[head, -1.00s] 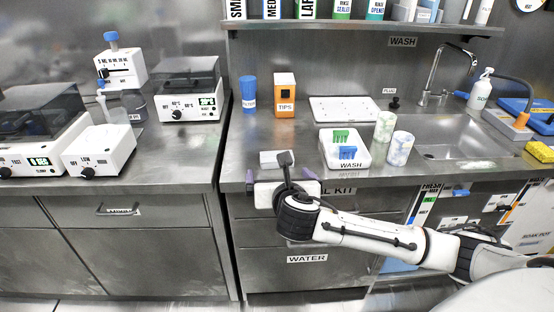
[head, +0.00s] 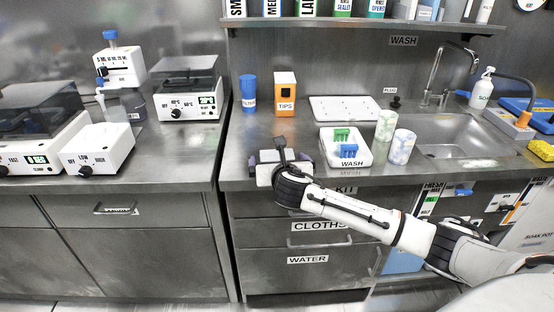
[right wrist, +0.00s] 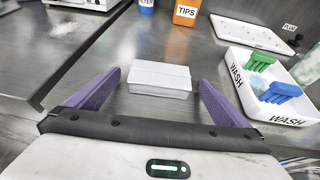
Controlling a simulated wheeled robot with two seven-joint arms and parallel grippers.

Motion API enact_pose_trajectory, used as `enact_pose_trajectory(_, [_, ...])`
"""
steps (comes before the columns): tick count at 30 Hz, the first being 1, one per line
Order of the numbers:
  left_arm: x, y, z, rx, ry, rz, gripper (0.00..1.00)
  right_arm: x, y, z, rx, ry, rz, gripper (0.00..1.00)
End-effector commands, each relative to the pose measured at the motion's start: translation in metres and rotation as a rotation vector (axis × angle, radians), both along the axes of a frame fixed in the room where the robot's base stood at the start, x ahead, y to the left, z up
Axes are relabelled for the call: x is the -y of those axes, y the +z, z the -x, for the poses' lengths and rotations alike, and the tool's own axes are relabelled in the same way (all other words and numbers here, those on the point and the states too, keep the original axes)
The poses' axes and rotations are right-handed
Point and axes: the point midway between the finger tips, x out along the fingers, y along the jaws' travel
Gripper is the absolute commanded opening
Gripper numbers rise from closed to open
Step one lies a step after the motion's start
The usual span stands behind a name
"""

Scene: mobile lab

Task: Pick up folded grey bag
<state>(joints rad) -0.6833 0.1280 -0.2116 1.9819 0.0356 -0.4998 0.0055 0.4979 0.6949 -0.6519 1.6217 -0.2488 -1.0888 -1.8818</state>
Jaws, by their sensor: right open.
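The folded grey bag (right wrist: 160,78) is a flat, pale grey block lying on the steel counter. It sits in the gap between the two purple fingers of my right gripper (right wrist: 159,84), apart from both of them. In the head view the bag (head: 268,156) is partly hidden behind my right gripper (head: 281,161), which is at the counter's front edge. The right gripper is open and empty. My left gripper is in neither view.
A white WASH tray (head: 327,158) with green and blue racks stands to the right. Two mottled cups (head: 401,147) stand near the sink (head: 460,140). A TIPS box (head: 285,98) and a blue FILTER cup (head: 248,92) are behind. Counter around the bag is clear.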

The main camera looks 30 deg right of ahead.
Motion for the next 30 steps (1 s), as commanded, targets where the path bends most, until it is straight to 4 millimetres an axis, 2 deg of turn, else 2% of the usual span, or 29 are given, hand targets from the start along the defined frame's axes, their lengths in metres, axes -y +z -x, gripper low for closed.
enact_pose_trajectory(3, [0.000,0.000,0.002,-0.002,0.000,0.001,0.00,0.000,0.000,0.000,0.000,0.000,0.000,1.00])
enact_pose_trajectory(11, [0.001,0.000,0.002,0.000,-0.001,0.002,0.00,0.000,0.000,0.000,-0.001,0.000,0.000,0.56])
enact_pose_trajectory(20, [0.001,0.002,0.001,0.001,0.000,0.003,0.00,0.000,0.006,0.000,0.001,0.000,0.000,0.56])
enact_pose_trajectory(23, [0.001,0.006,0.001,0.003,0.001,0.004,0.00,0.000,0.021,0.000,0.003,0.000,0.001,0.56])
enact_pose_trajectory(30, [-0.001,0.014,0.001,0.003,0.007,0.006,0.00,0.000,0.070,-0.001,0.006,0.000,0.000,0.56])
